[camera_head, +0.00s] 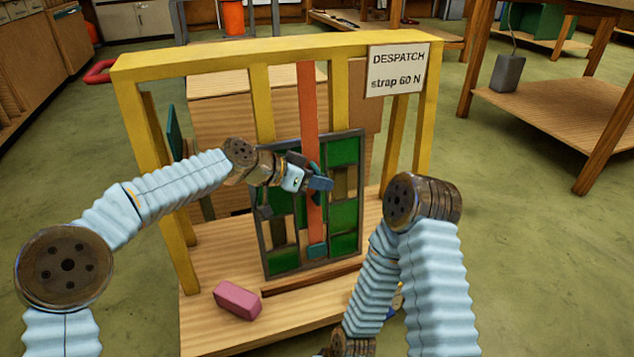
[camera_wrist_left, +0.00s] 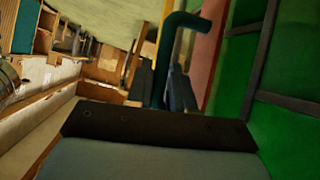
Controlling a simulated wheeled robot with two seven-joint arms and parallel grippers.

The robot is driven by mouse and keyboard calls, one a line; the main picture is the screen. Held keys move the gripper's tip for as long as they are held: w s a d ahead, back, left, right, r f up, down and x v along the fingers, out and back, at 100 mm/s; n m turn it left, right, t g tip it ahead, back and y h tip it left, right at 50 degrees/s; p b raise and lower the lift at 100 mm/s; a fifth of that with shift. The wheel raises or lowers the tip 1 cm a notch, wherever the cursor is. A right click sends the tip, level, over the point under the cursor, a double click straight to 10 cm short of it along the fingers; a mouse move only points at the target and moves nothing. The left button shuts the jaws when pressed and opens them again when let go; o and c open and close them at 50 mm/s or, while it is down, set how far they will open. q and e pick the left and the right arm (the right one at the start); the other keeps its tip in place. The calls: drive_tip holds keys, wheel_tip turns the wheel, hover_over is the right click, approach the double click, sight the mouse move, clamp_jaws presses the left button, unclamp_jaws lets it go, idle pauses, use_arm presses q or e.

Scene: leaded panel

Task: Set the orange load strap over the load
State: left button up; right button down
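The orange load strap (camera_head: 308,110) hangs from the yellow frame's top beam down across the front of a green and tan leaded panel (camera_head: 343,214). My left gripper (camera_head: 317,180) is at the strap about halfway down the panel. In the left wrist view, its fingers (camera_wrist_left: 166,88) lie close on both sides of a teal bent handle (camera_wrist_left: 185,22) and look shut on it. The strap (camera_wrist_left: 205,60) runs just behind. My right gripper is not visible; only my folded right arm shows.
The yellow frame (camera_head: 128,100) stands around the panel on a wooden base (camera_head: 215,265). A pink block (camera_head: 237,299) lies on the base at front left. A sign (camera_head: 397,70) reads "DESPATCH strap 60 N". A wooden bench (camera_head: 570,110) stands at right.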

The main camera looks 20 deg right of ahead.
use_arm(q)
drive_tip(key=o, duration=0.3)
drive_tip(key=shift+d, duration=0.15)
drive_tip(key=p+v, duration=0.1)
drive_tip(key=v, duration=1.3)
drive_tip(key=shift+d, duration=0.1)
